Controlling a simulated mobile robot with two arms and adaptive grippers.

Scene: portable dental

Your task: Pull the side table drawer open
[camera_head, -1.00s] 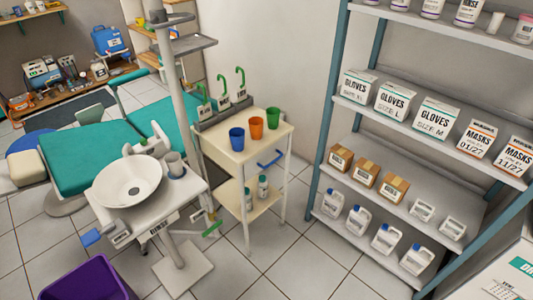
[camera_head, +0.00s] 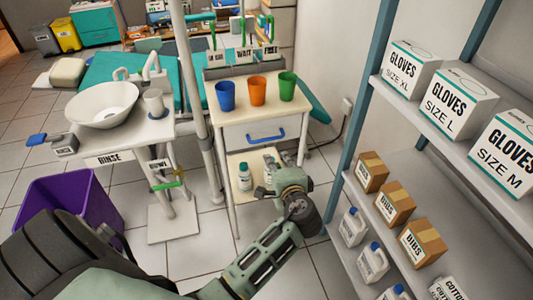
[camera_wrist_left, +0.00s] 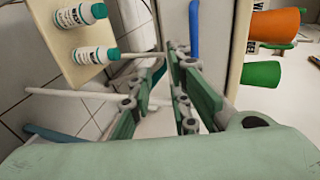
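The white side table (camera_head: 222,175) stands mid-picture in the head view, its white drawer (camera_head: 237,137) under the top. The drawer looks shut; its blue bar handle (camera_head: 266,136) faces me. My left gripper (camera_head: 287,172) is below and in front of the handle, apart from it. In the left wrist view the fingers (camera_wrist_left: 162,75) look open with nothing between them. The blue handle (camera_wrist_left: 194,30) shows just beyond and right of the fingertips there. My right gripper is not in view.
Blue (camera_head: 225,96), orange (camera_head: 258,91) and green (camera_head: 287,86) cups stand on the table top. Bottles (camera_head: 245,177) stand on its lower shelf. A sink stand (camera_head: 120,135) and purple bin (camera_head: 70,195) are left; a loaded shelf rack (camera_head: 375,215) is close right.

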